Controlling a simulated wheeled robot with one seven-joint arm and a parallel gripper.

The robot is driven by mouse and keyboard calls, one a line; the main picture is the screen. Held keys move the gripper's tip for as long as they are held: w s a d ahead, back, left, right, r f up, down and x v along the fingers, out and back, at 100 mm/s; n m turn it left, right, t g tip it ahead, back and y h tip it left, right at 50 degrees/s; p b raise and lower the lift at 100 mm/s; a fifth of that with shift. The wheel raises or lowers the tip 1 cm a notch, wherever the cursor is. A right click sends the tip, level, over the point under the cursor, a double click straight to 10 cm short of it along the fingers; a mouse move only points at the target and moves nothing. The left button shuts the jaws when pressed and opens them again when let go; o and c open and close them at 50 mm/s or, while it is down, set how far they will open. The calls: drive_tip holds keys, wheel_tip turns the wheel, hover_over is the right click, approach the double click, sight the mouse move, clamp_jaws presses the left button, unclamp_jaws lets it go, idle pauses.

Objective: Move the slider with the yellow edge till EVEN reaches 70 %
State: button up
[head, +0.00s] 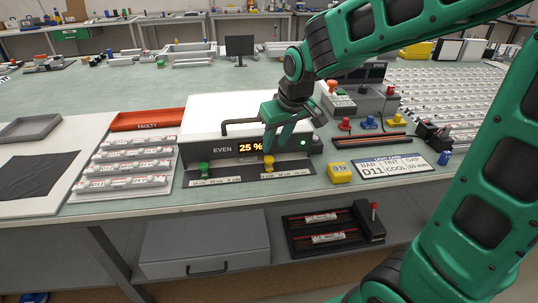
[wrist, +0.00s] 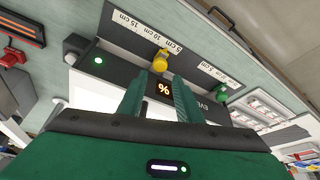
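The lightbox (head: 215,118) has a dark front panel whose display (head: 251,147) reads EVEN 25 %. Below it are two slider tracks with cm scales. A slider with a yellow knob (head: 268,162) sits near the low end of the right track; it also shows in the wrist view (wrist: 160,60). A slider with a green knob (head: 204,168) is on the left track, also in the wrist view (wrist: 222,92). My gripper (head: 274,146) is in front of the panel, pointing down over the yellow knob. In the wrist view its fingers (wrist: 161,80) are apart, with the yellow knob just beyond their tips.
A yellow block (head: 339,172) and a label plate (head: 393,166) lie to the right. A rack of white tubes (head: 128,165) and a red FAULTY tray (head: 148,119) are at the left.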

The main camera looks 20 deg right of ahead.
sight(269, 158)
drive_tip(key=x, duration=0.7)
drive_tip(key=shift+d, duration=0.1)
clamp_jaws()
